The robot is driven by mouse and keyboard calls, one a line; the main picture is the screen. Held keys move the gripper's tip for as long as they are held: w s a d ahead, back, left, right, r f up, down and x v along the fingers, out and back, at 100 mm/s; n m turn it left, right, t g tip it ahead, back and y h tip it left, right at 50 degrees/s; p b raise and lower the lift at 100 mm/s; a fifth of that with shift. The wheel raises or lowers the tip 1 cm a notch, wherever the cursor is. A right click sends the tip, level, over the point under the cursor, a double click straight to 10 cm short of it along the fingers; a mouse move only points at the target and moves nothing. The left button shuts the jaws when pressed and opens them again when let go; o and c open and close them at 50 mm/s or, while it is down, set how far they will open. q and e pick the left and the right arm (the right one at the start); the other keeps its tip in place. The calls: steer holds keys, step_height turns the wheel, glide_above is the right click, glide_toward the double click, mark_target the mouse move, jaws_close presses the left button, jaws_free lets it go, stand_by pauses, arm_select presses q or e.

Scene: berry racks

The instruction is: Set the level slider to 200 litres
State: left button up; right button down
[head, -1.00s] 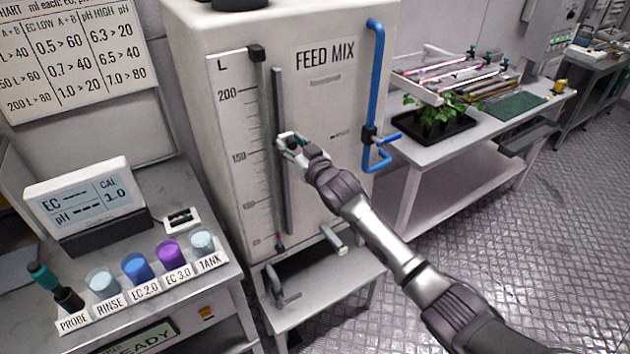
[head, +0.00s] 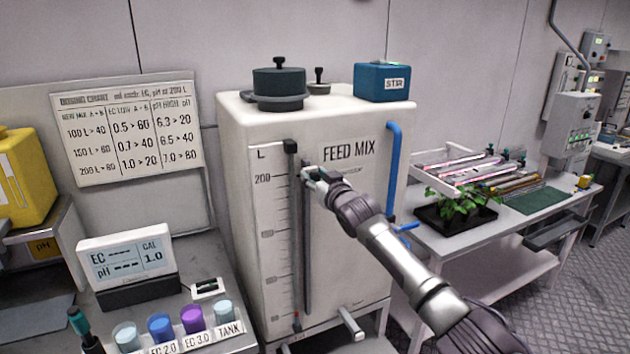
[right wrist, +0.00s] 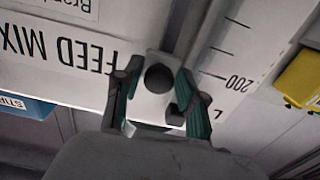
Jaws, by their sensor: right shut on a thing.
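The FEED MIX tank (head: 345,225) stands in the middle of the head view, with a litre scale (head: 268,235) on its front. A dark upright rail (head: 307,255) runs beside the scale. My right gripper (head: 312,173) is high on this rail, about level with the 200 mark. In the right wrist view, where the tank lettering is upside down, the gripper's fingers (right wrist: 160,95) are on both sides of the pale slider (right wrist: 158,78) with a dark round knob. The 200 mark (right wrist: 235,82) is close beside it. The exact alignment is hard to tell. My left gripper is out of view.
A blue pipe (head: 393,170) runs down the tank's right side. A blue STIR box (head: 384,82) and a dark lid (head: 279,85) are on top. A meter (head: 127,262) and cups stand at left. A bench (head: 475,232) with a plant tray is at right.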

steer(key=shift+d+r, duration=0.15)
steer(key=shift+r, duration=0.25)
steer(key=c, duration=1.1)
jaws_free()
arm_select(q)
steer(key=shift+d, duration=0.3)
arm_select(e)
steer(key=shift+o, duration=0.9)
steer(key=shift+w+d+f, duration=0.1)
steer(key=shift+f, duration=0.05)
steer(key=shift+s+f, duration=0.1)
steer(key=shift+s, duration=0.25)
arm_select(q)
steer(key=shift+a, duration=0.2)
arm_select(e)
steer(key=v, duration=1.1)
steer(key=shift+s+d, duration=0.2)
